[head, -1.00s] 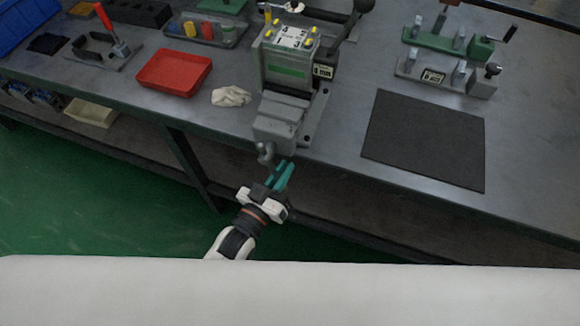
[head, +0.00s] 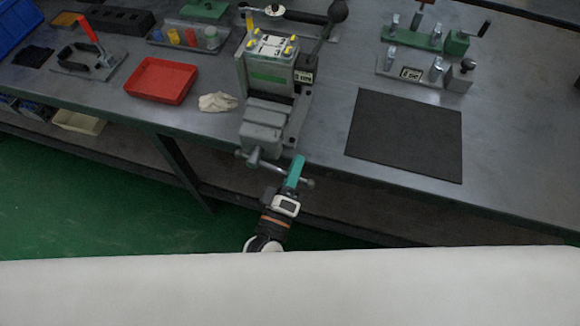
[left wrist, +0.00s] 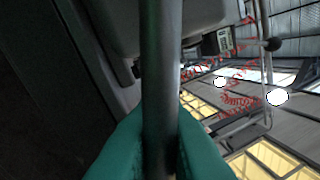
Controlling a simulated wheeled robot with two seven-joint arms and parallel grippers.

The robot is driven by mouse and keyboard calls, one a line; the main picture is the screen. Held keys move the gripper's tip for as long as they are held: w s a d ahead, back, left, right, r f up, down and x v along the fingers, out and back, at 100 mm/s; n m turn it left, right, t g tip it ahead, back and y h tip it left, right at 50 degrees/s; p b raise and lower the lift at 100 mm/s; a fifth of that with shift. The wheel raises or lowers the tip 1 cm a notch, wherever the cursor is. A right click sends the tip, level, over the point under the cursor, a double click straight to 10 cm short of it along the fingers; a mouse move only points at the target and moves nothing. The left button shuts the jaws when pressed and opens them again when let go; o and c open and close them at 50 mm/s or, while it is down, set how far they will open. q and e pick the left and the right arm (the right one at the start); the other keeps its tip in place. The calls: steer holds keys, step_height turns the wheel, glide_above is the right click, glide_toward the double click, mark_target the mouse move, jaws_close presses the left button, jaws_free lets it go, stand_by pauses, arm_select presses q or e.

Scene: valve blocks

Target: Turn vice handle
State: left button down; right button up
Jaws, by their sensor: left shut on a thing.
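The grey vice (head: 265,125) stands at the front edge of the bench with a block (head: 268,75) in its jaws. Its bar handle (head: 270,168) lies nearly across the picture, with a knob at each end. My left gripper (head: 295,172), with teal fingers, is shut on the right part of the handle. In the left wrist view the handle bar (left wrist: 161,80) runs up between the two teal fingers (left wrist: 160,150). The right gripper does not show.
A black mat (head: 405,135) lies on the bench right of the vice. A white rag (head: 217,102) and a red tray (head: 161,81) lie to its left. Green and grey clamp fixtures (head: 425,70) stand at the back right. Open floor lies in front.

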arm_select(q)
step_height(320, 180, up, 7)
steer(key=n+y+p, duration=0.2)
steer(key=n+y, duration=0.1)
steer(key=n, duration=0.7)
steer(key=shift+a+n+t+p, duration=0.2)
steer(key=shift+n+t+p, duration=0.2)
steer(key=shift+f, duration=0.1)
steer(key=c, duration=1.5)
jaws_free()
steer(key=shift+w, duration=0.1)
